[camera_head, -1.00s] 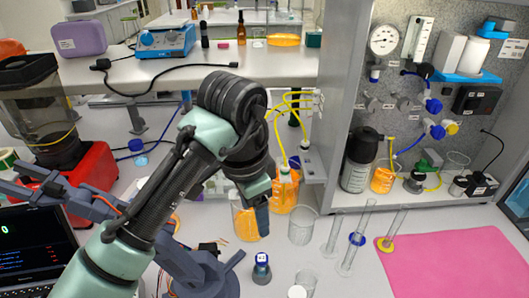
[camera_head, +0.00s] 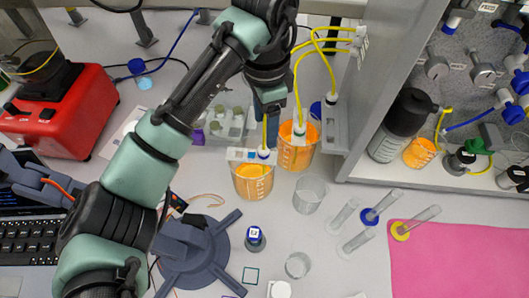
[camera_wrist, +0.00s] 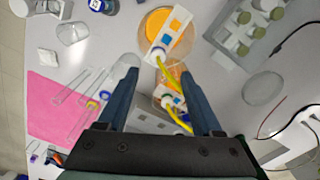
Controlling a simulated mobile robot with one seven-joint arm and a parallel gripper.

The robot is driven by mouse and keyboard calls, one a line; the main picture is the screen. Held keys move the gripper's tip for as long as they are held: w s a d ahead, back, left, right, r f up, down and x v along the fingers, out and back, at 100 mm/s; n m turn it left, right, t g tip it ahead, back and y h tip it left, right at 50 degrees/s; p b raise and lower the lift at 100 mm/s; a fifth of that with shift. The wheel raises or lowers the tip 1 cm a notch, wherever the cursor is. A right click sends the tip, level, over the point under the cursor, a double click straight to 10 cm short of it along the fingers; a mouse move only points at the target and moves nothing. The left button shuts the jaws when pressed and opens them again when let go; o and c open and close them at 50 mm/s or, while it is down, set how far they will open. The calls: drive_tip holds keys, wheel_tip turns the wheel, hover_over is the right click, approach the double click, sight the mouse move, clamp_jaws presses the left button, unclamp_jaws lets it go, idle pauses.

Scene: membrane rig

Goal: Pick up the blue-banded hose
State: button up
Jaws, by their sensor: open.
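Two yellow hoses run down from the rig's side wall to two beakers of orange liquid. The hose at the front beaker (camera_head: 253,181) has a blue-violet band (camera_head: 263,153) by its white rim holder (camera_head: 240,155); I take it as the blue-banded hose (camera_head: 265,132). The other hose (camera_head: 299,92) ends in a white fitting at the rear beaker (camera_head: 297,155). My gripper (camera_head: 268,112) is open and points down above the front beaker. In the wrist view a yellow hose (camera_wrist: 169,75) shows between the open fingers (camera_wrist: 158,73). Contact cannot be told.
An empty glass beaker (camera_head: 309,195) stands right of the orange ones. A rack of vials (camera_head: 226,125) is left of my gripper. The rig wall (camera_head: 385,75) rises at right.

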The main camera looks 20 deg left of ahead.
sight(264, 149)
wheel_tip(264, 149, down, 3)
drive_tip(key=shift+w+f, duration=0.1)
drive_tip(key=shift+w, duration=0.05)
drive_tip(key=shift+s+f, duration=0.2)
drive_tip(key=shift+f, duration=1.05)
drive_tip(key=shift+s+f, duration=0.2)
drive_tip(key=shift+f, duration=1)
clamp_jaws()
